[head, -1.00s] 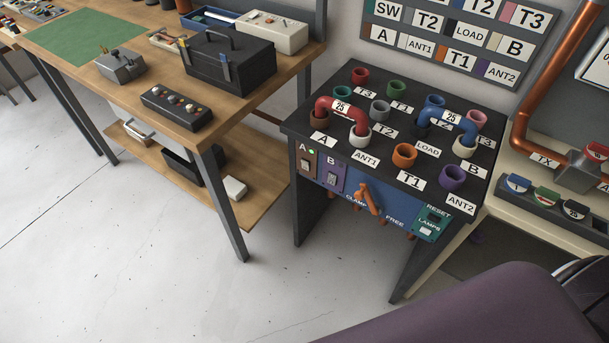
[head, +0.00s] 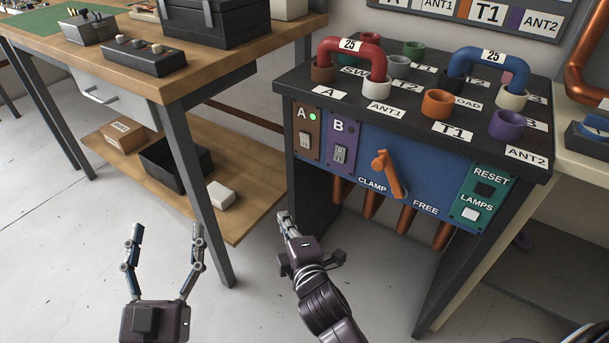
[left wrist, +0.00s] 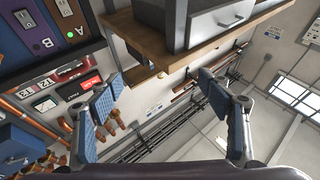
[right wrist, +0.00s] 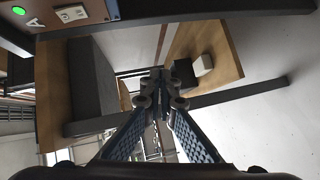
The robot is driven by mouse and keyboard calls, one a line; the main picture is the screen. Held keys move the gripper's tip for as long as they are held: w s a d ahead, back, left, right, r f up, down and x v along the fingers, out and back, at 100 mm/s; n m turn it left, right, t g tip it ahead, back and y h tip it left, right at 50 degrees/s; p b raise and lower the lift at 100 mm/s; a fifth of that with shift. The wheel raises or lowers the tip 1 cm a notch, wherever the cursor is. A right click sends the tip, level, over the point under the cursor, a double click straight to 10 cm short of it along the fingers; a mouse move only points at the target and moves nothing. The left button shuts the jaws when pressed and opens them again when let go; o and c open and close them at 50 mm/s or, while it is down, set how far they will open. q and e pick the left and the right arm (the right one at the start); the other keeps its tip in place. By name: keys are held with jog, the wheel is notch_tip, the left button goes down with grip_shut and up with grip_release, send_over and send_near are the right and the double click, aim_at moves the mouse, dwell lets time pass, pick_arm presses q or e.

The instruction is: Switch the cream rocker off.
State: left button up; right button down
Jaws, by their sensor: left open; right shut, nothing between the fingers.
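The front panel of the dark bench holds a pale cream rocker (head: 305,146) on a brown plate marked A. A green lamp (head: 313,117) is lit above it. A pale rocker (head: 339,155) sits on the purple plate marked B, its lamp dark. Cannot tell each rocker's tilt. The A rocker also shows at the top of the right wrist view (right wrist: 72,13). My right gripper (head: 284,216) is shut and empty, below and slightly left of the A plate, apart from it. My left gripper (head: 167,232) is open and empty, further left, over the floor.
An orange lever (head: 386,173) juts out between CLAMP and FREE. A teal plate (head: 480,196) carries RESET and LAMPS controls. Red (head: 352,45) and blue (head: 489,62) pipe links stand on the bench top. The wooden workbench (head: 150,83) stands to the left, its leg near my grippers.

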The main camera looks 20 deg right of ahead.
pick_arm(q)
jog(key=s+a+r+t+h+b, duration=0.1)
jog(key=s+a+r+t+b, duration=0.1)
jog(key=s+r+t+b, duration=0.3)
jog(key=s+r, duration=0.4)
jog(key=r, duration=0.3)
jog(key=shift+s+r+h+b, duration=0.15)
jog(key=shift+r+h+b, duration=0.15)
jog(key=shift+h+b, duration=0.1)
pick_arm(e)
jog(key=s+d+r+t+h, duration=0.1)
jog(key=d+r, duration=0.1)
jog(key=r, duration=0.3)
jog(key=s+d+r+n+t+h, duration=0.1)
jog(key=d+r+t, duration=0.1)
jog(key=r, duration=0.4)
jog(key=shift+w, duration=0.1)
